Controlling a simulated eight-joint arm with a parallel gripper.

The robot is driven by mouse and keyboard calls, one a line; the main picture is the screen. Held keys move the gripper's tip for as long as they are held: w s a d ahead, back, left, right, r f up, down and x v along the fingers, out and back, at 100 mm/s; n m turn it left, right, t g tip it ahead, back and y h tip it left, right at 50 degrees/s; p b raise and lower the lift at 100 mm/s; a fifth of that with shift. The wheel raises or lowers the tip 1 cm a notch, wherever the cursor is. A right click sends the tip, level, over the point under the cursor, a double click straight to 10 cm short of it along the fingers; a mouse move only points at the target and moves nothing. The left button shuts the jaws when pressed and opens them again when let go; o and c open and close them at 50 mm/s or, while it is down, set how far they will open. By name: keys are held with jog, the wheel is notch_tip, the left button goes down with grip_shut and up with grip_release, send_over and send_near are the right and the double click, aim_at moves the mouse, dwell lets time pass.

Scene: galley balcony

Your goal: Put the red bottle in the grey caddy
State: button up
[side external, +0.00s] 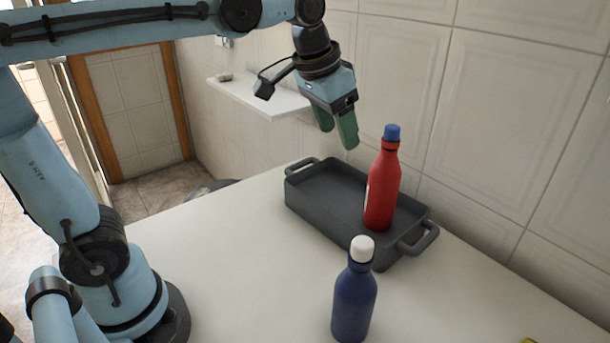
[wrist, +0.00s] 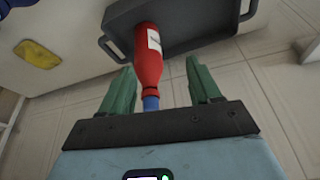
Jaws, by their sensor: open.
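The red bottle (side external: 382,188) with a blue cap stands upright in the right part of the grey caddy (side external: 318,208), a dark tray with a handle at each end. My gripper (side external: 338,135) is above the caddy, up and left of the bottle in the side view, with its green fingers apart and empty. In the wrist view, the red bottle (wrist: 148,58) shows between and beyond the open fingers of my gripper (wrist: 163,88), apart from them. The grey caddy (wrist: 205,22) shows behind it. The bottle's base meets the caddy floor.
A blue bottle (side external: 354,295) with a white cap stands on the white counter (side external: 240,255) in front of the caddy. A yellow item (wrist: 38,54) lies on the counter. A tiled wall (side external: 490,110) runs behind the caddy, with a small white shelf (side external: 262,98) on it. The counter's left part is clear.

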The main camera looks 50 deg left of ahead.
jog(key=s+a+f+n+t, duration=0.1)
jog(key=s+a+f+t, duration=0.1)
jog(key=s+f, duration=0.7)
jog(key=shift+s+a+f+n+t, duration=0.2)
jog(key=shift+f+n+t, duration=0.1)
jog(key=shift+f+t, duration=0.35)
